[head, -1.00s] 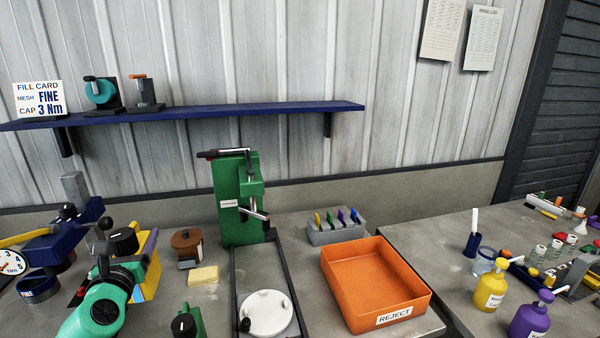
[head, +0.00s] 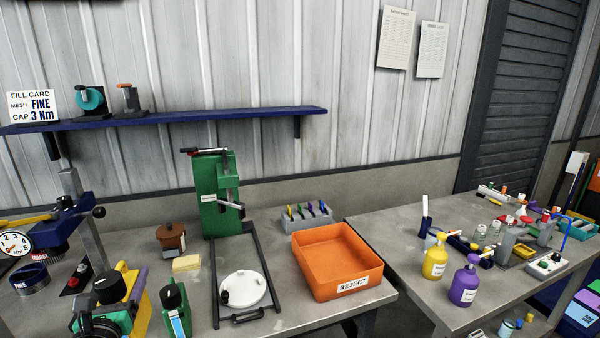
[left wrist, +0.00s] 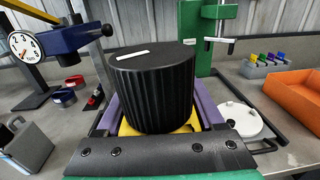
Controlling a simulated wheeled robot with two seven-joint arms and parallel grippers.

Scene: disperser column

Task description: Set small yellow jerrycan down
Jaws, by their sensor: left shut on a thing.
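The small yellow jerrycan (head: 127,320) with a black ribbed cap (head: 109,287) is at the lower left of the head view. My left gripper (head: 112,310) is shut on it, with a purple finger beside its yellow body. In the left wrist view the cap (left wrist: 152,88) fills the middle and hides most of the yellow body (left wrist: 190,122) between the purple fingers. Whether the can's base touches the bench (head: 290,312) is hidden. My right gripper is not in view.
A green can (head: 174,302) with a black cap stands just right of the jerrycan. A green press (head: 213,190) with a white round plate (head: 243,288), a yellow sponge (head: 187,263) and an orange REJECT tray (head: 340,262) lie farther right. A dial gauge (head: 15,243) stands left.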

